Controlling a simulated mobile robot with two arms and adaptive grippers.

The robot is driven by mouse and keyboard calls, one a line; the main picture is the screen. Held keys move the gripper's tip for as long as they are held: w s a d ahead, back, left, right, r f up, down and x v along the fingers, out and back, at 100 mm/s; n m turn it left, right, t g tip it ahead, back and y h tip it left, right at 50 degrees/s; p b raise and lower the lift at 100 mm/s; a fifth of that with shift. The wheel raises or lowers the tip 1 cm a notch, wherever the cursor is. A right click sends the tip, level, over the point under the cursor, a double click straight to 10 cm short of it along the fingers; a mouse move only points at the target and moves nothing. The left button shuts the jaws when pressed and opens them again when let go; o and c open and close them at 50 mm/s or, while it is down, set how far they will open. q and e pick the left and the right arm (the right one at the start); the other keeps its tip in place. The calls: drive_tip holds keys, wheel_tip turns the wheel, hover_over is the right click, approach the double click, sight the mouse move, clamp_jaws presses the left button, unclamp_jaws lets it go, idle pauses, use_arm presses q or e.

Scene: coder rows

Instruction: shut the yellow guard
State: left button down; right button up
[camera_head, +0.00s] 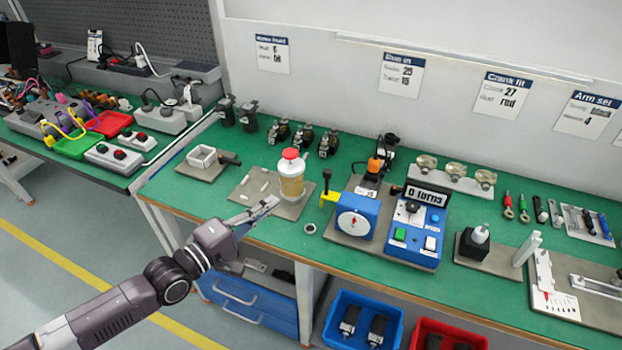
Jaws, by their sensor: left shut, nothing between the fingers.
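A small yellow part (328,196) stands out from the left side of a blue box with a round white dial (354,222). It is the clearest yellow piece near me and may be the guard; I cannot tell whether it is open or shut. My left gripper (269,204) comes in from the lower left, with its fingers together and empty. Its tips are over the grey plate near the table's front edge, to the left of the yellow part and apart from it. My right gripper is not in view.
A pale cylinder with a red knob (290,172) stands just beyond my fingertips. A small ring (310,228) lies near the front edge. A blue counter box (413,229) stands right of the dial box. Blue (335,300) and red bins stand below the green table.

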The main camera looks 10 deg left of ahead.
use_arm(q)
drive_tip(key=s+d+p+x, duration=0.1)
drive_tip(key=p+x, duration=0.2)
drive_tip(key=x, duration=1)
drive_tip(key=shift+d+r, duration=0.3)
drive_tip(key=shift+r, duration=0.15)
drive_tip(key=shift+s, duration=0.1)
